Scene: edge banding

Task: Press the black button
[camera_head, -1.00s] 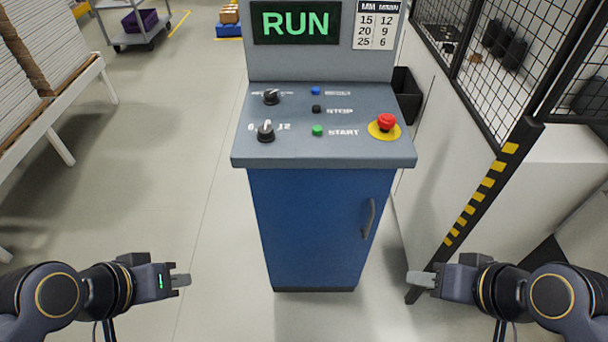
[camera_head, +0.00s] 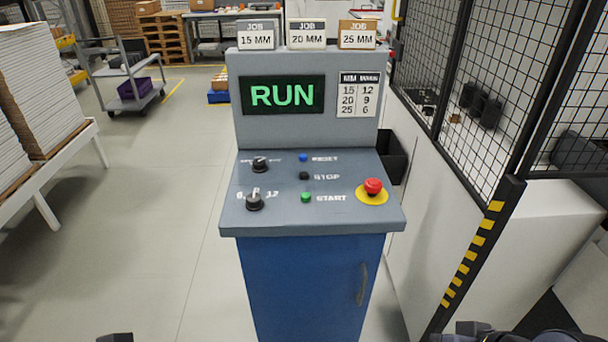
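The black button (camera_head: 304,176) is a small round button labelled STOP on the sloped grey panel (camera_head: 330,215) of the control console. It sits between the blue RESET button (camera_head: 303,158) above and the green START button (camera_head: 306,198) below. The screen (camera_head: 282,95) reads RUN in green. Only a small dark piece of my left arm shows at the bottom edge, and part of my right arm shows at the bottom right. Neither gripper's fingers are in view, and nothing touches the panel.
A red emergency button (camera_head: 373,187) on a yellow disc is at the panel's right. Two black knobs (camera_head: 260,164) are at its left. A mesh fence (camera_head: 480,90) and a striped post (camera_head: 470,260) stand at right. Three JOB cards (camera_head: 306,35) top the console.

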